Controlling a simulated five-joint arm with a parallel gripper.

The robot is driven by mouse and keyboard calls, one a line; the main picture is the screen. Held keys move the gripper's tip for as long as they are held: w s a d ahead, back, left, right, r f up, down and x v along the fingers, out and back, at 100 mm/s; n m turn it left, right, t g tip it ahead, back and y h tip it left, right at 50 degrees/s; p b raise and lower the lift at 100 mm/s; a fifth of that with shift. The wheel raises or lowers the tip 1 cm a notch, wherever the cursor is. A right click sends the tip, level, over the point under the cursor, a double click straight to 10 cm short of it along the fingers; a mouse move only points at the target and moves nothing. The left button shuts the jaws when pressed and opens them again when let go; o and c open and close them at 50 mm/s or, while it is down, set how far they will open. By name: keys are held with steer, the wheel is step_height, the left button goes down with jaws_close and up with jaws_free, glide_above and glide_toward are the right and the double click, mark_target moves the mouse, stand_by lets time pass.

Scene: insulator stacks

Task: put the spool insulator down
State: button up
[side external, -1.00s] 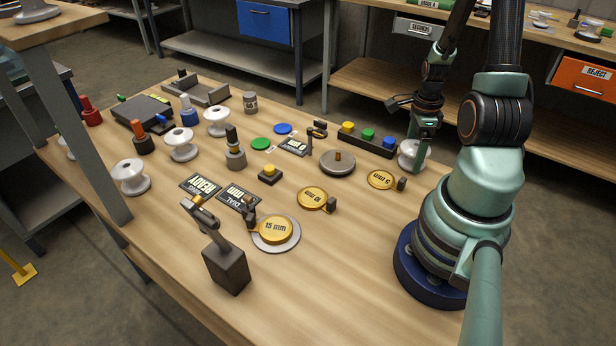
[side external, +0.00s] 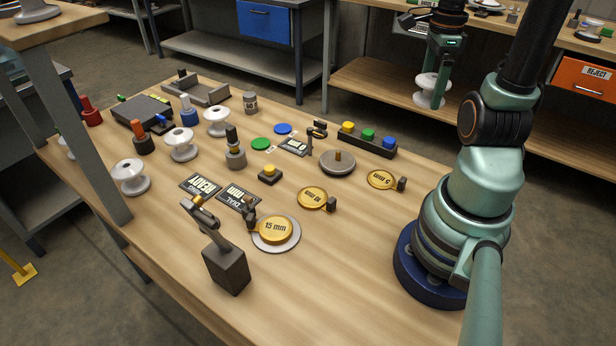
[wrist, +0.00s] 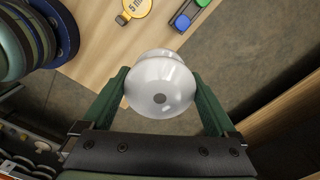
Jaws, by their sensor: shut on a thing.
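The white spool insulator (side external: 431,89) is held between the fingers of my gripper (side external: 437,75), upright and raised past the far right edge of the workbench in the side view. In the wrist view the spool (wrist: 160,85) sits between the two green fingers of my gripper (wrist: 163,88), one finger on each side. Its round flange with a dark centre hole faces the camera. The gripper is shut on it, and nothing is seen touching its lower end.
Other white spools (side external: 131,177) stand on the left of the workbench (side external: 350,270). A block with yellow, green and blue buttons (side external: 367,139) and the 5 mm gold disc (side external: 382,179) lie nearest the arm.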

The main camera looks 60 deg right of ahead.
steer(key=shift+w+r, duration=0.1)
steer(key=shift+r, duration=0.8)
steer(key=w+a+r+n, duration=0.1)
steer(key=w+a+n, duration=0.1)
steer(key=w+a, duration=0.5)
steer(key=r+n, duration=0.1)
steer(key=n, duration=0.6)
glide_above(275, 228)
step_height(275, 228, down, 19)
steer(key=shift+f, duration=0.1)
steer(key=shift+f, duration=0.1)
steer(key=o, duration=1.5)
